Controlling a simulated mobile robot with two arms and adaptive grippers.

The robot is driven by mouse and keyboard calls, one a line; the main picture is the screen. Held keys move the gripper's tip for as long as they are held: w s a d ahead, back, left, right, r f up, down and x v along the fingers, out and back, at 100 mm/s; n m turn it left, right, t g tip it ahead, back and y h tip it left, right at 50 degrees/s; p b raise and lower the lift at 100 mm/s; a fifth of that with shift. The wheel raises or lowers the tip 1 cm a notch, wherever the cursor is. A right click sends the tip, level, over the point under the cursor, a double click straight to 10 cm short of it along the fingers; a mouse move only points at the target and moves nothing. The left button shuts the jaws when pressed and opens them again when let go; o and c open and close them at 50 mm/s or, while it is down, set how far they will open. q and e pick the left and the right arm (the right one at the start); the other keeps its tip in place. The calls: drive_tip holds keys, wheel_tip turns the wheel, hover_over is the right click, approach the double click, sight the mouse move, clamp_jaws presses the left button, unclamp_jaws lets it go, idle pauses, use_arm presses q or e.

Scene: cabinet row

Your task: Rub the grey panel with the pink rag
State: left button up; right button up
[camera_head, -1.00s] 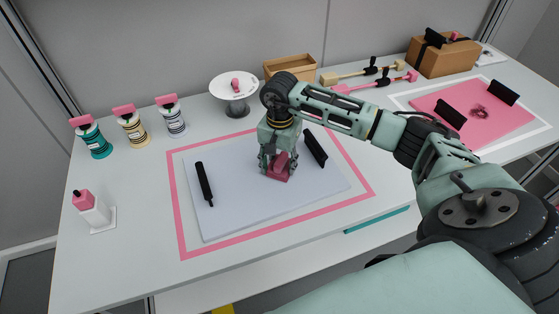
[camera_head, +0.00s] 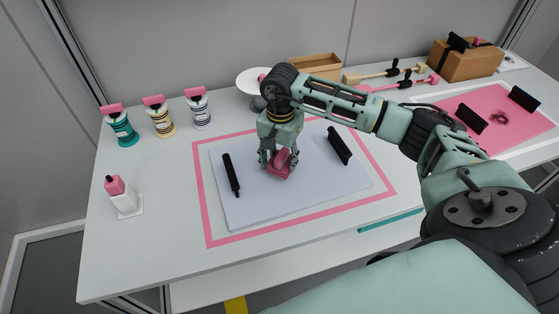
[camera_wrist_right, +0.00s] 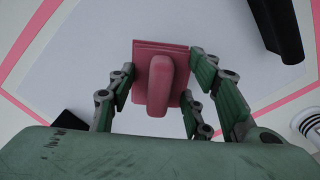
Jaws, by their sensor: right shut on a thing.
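The grey panel (camera_head: 315,185) is pale and lies flat inside a pink border on the table, with a black handle (camera_head: 231,175) at its left and another (camera_head: 340,146) at its right. It also shows in the right wrist view (camera_wrist_right: 90,55); I see no mark on its visible part. My right gripper (camera_head: 279,160) points down over the panel's left-middle part, shut on the pink rag (camera_head: 281,166). In the right wrist view the rag (camera_wrist_right: 145,65) is a flat pink piece with a raised grip between the fingers. It appears to touch the panel. My left gripper is out of view.
A pink panel (camera_head: 520,120) with a dark smudge and black handles lies at right. A cake stand (camera_head: 257,90), wooden tray (camera_head: 318,67) and cardboard box (camera_head: 465,62) are behind.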

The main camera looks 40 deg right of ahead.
wheel_tip(320, 180, up, 2)
drive_tip(key=shift+d+r+p, duration=0.1)
drive_tip(key=shift+d+p, duration=0.05)
drive_tip(key=shift+p, duration=0.25)
wheel_tip(320, 180, up, 2)
drive_tip(key=shift+r+p, duration=0.1)
drive_tip(key=shift+p, duration=0.55)
drive_tip(key=shift+r, duration=0.45)
